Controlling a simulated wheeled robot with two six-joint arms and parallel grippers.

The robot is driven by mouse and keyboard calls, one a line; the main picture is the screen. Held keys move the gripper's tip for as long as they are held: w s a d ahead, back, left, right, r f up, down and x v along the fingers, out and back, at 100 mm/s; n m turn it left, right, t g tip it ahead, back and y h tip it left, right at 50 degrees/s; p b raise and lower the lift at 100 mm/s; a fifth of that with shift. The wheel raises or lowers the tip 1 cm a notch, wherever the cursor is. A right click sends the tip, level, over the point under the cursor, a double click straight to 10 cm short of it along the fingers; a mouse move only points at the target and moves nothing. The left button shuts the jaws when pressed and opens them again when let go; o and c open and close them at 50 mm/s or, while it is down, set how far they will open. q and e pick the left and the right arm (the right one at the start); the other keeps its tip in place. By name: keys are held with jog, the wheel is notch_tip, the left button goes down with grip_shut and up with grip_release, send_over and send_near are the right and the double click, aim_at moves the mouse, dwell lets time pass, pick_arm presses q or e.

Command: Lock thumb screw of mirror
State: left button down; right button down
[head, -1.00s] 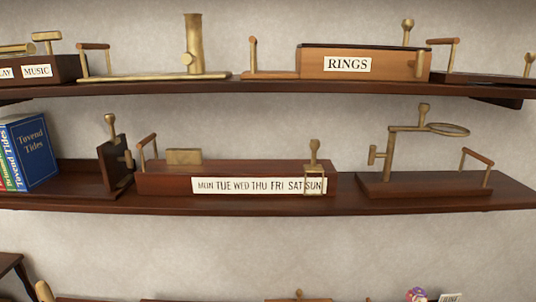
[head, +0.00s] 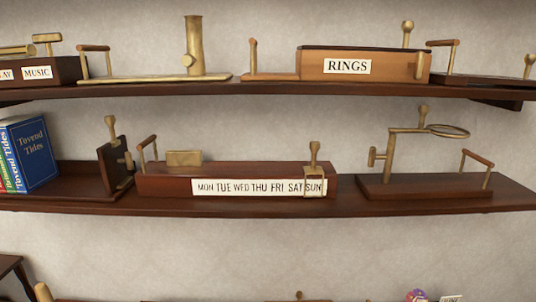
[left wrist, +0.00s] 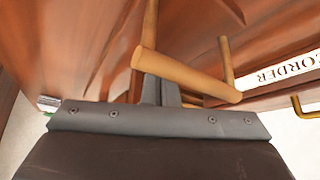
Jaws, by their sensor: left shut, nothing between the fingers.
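A brass stand with a flat oval ring (head: 449,130) at the top of its post (head: 389,158) stands on a dark wooden base (head: 424,186) on the middle shelf, at right in the head view. I cannot tell whether this is the mirror. A brass knob (head: 423,112) sits on top of its arm, and another knob (head: 372,156) sticks out on the left of the post. My left gripper (left wrist: 160,88) shows only in the left wrist view. It is shut and empty, close to a tan bar handle (left wrist: 187,74) that partly covers its fingers. My right gripper is not in view.
The middle shelf also holds a weekday box (head: 237,180), an upright dark bookend (head: 115,165) and books (head: 30,152). The upper shelf carries a RINGS box (head: 363,67) and a vertical brass tube (head: 195,45). A label ending in "CORDER" (left wrist: 288,69) is beside the handle.

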pick_arm(q)
jog(key=shift+f+b, duration=0.55)
jog(key=shift+f, duration=0.3)
dwell(0.3)
jog(key=shift+s, duration=0.15)
dwell(0.9)
jog(key=shift+f, duration=0.1)
